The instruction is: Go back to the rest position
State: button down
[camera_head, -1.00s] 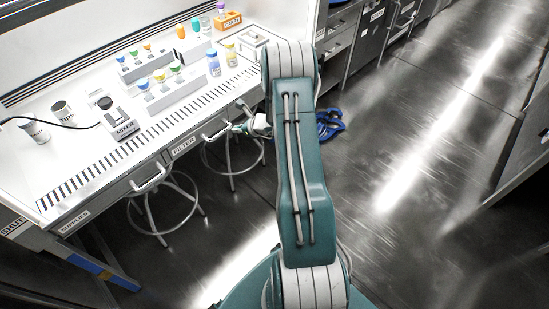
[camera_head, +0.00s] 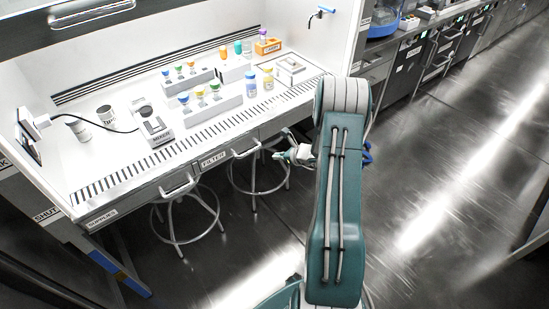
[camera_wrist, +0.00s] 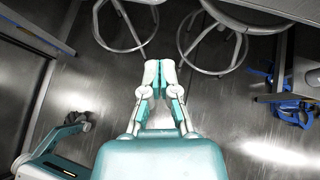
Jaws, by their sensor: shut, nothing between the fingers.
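My gripper (camera_wrist: 159,66) shows in the wrist view with its two white-and-teal fingers together and nothing between them. It hangs above the dark metal floor, near the stools. In the head view my gripper (camera_head: 290,153) is partly hidden behind my teal arm, which rises in the right middle. It is beside the front edge of the bench, apart from the drawer handles.
A white bench (camera_head: 120,177) on the left holds a mixer (camera_head: 152,124), vial racks (camera_head: 213,103) and an orange box (camera_head: 268,46). Two round stools (camera_head: 186,214) (camera_head: 259,175) stand under its front edge. The floor on the right (camera_head: 440,215) is clear.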

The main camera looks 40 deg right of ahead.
jog(key=d+v, duration=0.1)
jog(key=v, duration=0.6)
jog(key=s+a+r+n+g+y, duration=0.25)
jog(key=a+r+n+g, duration=0.25)
jog(key=a+r+n, duration=1.35)
jog(key=s+a+r+n+h, duration=0.3)
jog(key=s+a+r+n, duration=0.3)
jog(key=s, duration=0.4)
jog(key=s+a+r+n+h, duration=0.3)
jog(key=s+a+r+n, duration=0.3)
jog(key=s, duration=0.3)
jog(key=shift+s+n, duration=0.35)
jog(key=shift+n, duration=0.5)
